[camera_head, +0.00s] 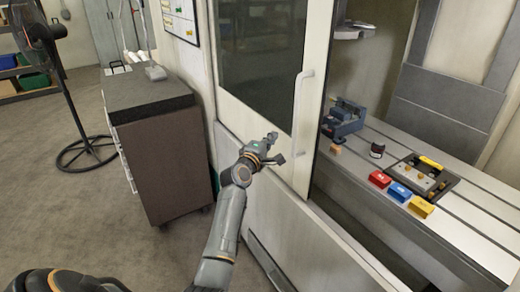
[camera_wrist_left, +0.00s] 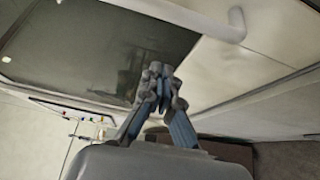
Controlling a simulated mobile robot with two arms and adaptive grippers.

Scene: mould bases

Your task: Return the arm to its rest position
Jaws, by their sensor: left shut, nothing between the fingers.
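My left gripper (camera_head: 276,148) is in front of the machine's white sliding door (camera_head: 262,180), below its dark window. It is shut and empty; the left wrist view shows its fingertips together (camera_wrist_left: 160,72). My left arm reaches up from the bottom of the head view. The white door handle (camera_head: 297,100) is to the right of the gripper and apart from it; the handle also shows at the top right of the left wrist view (camera_wrist_left: 238,20). My right gripper does not show.
Right of the door, the machine is open. On its slotted table (camera_head: 400,145) are a blue vise (camera_head: 342,118), a dark round jar (camera_head: 377,149), red (camera_head: 380,179), blue (camera_head: 400,192) and yellow (camera_head: 421,206) blocks and a mould plate (camera_head: 425,177). A cabinet (camera_head: 160,150) and a fan (camera_head: 75,120) stand left.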

